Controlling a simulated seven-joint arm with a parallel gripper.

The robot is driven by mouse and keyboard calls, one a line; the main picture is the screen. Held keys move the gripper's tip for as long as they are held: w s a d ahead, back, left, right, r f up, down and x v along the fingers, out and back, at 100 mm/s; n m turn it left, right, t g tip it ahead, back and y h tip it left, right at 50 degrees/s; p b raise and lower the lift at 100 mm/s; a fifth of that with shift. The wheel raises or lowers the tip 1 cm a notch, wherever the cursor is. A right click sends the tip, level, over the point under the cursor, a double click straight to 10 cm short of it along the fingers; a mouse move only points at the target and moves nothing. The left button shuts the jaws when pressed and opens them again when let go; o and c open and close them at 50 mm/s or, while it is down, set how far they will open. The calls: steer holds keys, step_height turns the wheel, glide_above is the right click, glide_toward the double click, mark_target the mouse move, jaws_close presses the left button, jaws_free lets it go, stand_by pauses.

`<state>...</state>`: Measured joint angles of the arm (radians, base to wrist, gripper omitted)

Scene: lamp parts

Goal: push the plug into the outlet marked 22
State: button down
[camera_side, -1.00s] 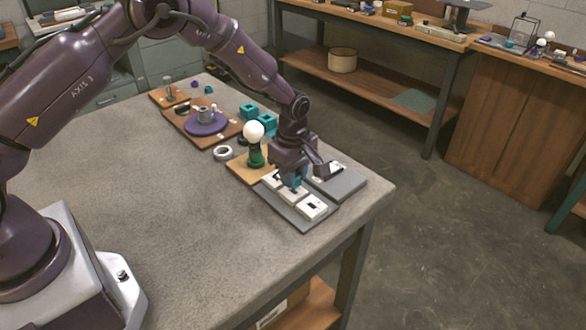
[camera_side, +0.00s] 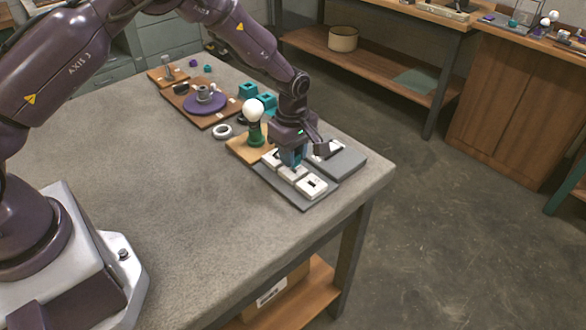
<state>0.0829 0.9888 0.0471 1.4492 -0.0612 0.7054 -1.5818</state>
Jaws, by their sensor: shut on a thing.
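My gripper (camera_side: 294,160) points down over the grey plate (camera_side: 305,206) near the table's right corner. It is shut on a blue-teal plug (camera_side: 292,156), partly hidden by my fingers. White outlets stand in a row on the plate: a front one (camera_side: 312,187), a middle one (camera_side: 292,174) and a back one (camera_side: 270,158) partly hidden. The plug is at or just above the middle outlet. I cannot tell whether its prongs are in the outlet. The outlet markings are too small to read, so I cannot tell which is 22.
A white bulb (camera_side: 253,111) on a green holder stands on a wooden board just left of my gripper. The front left table is clear.

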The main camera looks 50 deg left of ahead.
steer(key=shift+f, duration=1.05)
stand_by(1.2)
steer(key=c, duration=0.9)
jaws_free()
steer(key=shift+o, duration=0.2)
